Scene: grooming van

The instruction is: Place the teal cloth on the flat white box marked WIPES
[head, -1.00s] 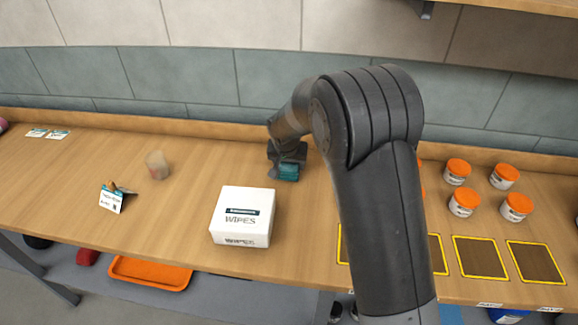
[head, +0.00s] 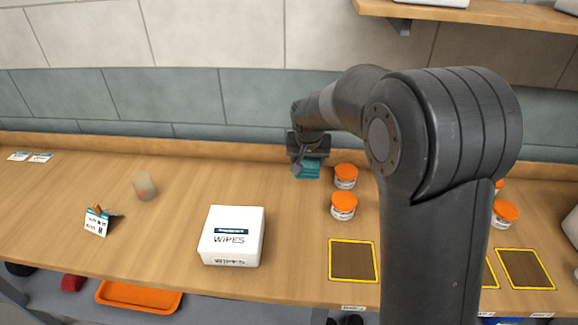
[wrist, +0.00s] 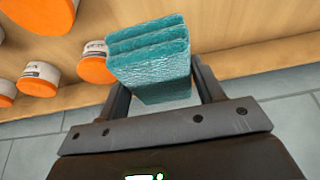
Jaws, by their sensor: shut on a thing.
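The teal cloth (wrist: 150,55) is a folded, layered block between the two fingers of my gripper (wrist: 165,90) in the wrist view. My gripper is shut on it. In the head view my gripper (head: 308,165) is near the back of the wooden counter, with the cloth (head: 308,170) partly hidden beneath it. The flat white box marked WIPES (head: 232,222) sits on the counter, left of and nearer than my gripper. Its top is bare. The gripper is apart from the box.
White jars with orange lids (head: 344,205) stand right of my gripper, some hidden behind my arm. Yellow-framed dark squares (head: 353,262) line the front edge. A small cup (head: 144,186) and a tag (head: 98,221) stand left. The counter (head: 180,215) around the box is clear.

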